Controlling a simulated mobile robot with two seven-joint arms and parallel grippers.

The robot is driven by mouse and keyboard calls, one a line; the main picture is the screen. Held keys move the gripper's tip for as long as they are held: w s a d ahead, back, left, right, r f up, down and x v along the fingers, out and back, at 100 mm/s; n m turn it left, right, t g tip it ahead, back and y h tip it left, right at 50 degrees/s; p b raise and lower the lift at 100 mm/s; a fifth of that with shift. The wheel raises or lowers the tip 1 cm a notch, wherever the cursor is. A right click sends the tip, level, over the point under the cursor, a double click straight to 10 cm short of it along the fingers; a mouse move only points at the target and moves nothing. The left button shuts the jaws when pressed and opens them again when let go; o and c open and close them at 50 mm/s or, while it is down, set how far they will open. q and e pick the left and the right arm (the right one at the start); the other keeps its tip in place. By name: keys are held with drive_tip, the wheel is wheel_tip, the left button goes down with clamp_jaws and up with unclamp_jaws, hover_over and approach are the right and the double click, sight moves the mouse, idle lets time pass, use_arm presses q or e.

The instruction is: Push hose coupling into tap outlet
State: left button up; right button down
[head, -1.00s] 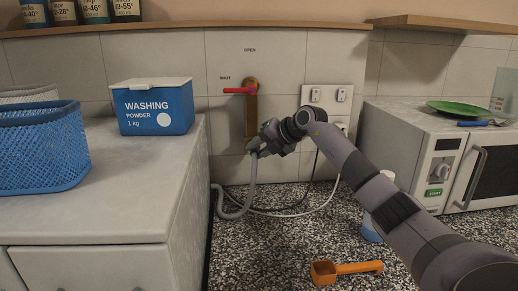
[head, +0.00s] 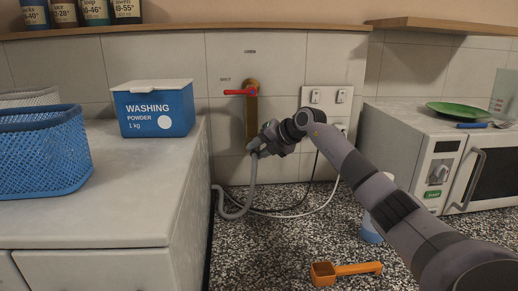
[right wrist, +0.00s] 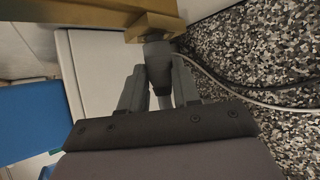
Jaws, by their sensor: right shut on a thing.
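The brass tap (head: 252,118) is on the tiled wall, with a red lever (head: 240,92) pointing left towards a "SHUT" mark. Its brass outlet (right wrist: 152,27) shows at the top of the right wrist view. My right gripper (head: 259,148) is just below the tap, shut on the grey hose coupling (right wrist: 158,68). The coupling's end lines up with the outlet and appears to meet it; I cannot tell whether it is seated inside. The grey hose (head: 250,188) hangs from the gripper and loops at the wall. My left gripper is out of view.
A counter with a blue washing powder box (head: 154,108) and a blue basket (head: 42,152) is at left. A wall socket (head: 326,98) and a microwave (head: 440,160) are at right. An orange scoop (head: 345,271) lies on the speckled surface below.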

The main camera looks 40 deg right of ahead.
drive_tip(key=shift+w+d+p, duration=0.2)
drive_tip(key=shift+w+p, duration=0.05)
drive_tip(key=shift+p, duration=0.05)
drive_tip(key=c, duration=0.7)
unclamp_jaws()
drive_tip(key=shift+c, duration=0.2)
drive_tip(key=s+a+b, duration=0.5)
drive_tip(key=s, duration=0.2)
drive_tip(key=shift+a, duration=0.35)
